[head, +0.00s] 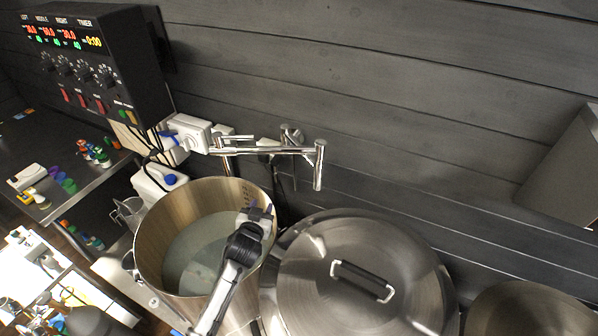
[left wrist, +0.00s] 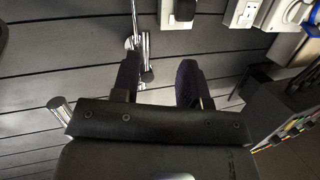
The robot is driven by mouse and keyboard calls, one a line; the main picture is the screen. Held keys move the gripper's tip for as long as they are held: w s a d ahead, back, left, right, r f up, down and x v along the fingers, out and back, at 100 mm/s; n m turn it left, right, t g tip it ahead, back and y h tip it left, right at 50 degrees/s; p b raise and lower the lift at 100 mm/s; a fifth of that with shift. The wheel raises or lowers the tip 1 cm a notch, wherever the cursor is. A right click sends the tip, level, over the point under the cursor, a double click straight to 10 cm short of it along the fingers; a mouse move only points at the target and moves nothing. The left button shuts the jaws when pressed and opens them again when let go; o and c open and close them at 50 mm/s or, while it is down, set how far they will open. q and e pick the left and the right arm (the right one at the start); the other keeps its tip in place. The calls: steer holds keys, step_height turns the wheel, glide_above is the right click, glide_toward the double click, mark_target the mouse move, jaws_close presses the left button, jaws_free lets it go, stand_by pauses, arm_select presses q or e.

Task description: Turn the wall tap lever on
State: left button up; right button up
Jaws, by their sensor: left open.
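The chrome wall tap (head: 262,151) has a jointed horizontal arm and a downward spout (head: 319,165), above and between the two left vessels. Its wall fitting (head: 291,135) is at the wall; I cannot clearly single out the lever. My left gripper (head: 257,216) is open and empty over the right rim of the open pot, below the tap arm. In the left wrist view, the two dark fingers (left wrist: 160,68) are apart, and chrome tap parts (left wrist: 147,55) show beside and behind the left finger, partly hidden by it. Contact cannot be told. My right gripper is not in view.
An open steel pot (head: 155,235) holding pale liquid stands below the tap. A lidded pot (head: 305,285) stands to its right, another steel vessel (head: 530,310) farther right. A control box (head: 130,60) and white sockets (head: 190,132) are on the wall at left. The wall above the lidded pot is clear.

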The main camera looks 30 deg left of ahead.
mark_target(276, 175)
arm_select(q)
steer(key=w+a+r+b, duration=0.1)
steer(key=w+b, duration=0.1)
steer(key=w, duration=0.2)
steer(key=w+a+r+t+b, duration=0.1)
steer(key=w+b, duration=0.1)
steer(key=w, duration=0.1)
steer(key=w+a+t+b, duration=0.1)
steer(key=w+b, duration=0.1)
steer(key=w, duration=0.2)
steer(key=shift+w+r+n, duration=0.3)
steer(key=shift+w+r, duration=0.05)
steer(key=shift+r, duration=0.05)
steer(key=shift+b+x, duration=0.75)
steer(key=shift+x, duration=0.25)
steer(key=shift+d+r, duration=0.1)
steer(key=shift+r, duration=0.05)
steer(key=shift+c, duration=0.2)
jaws_close()
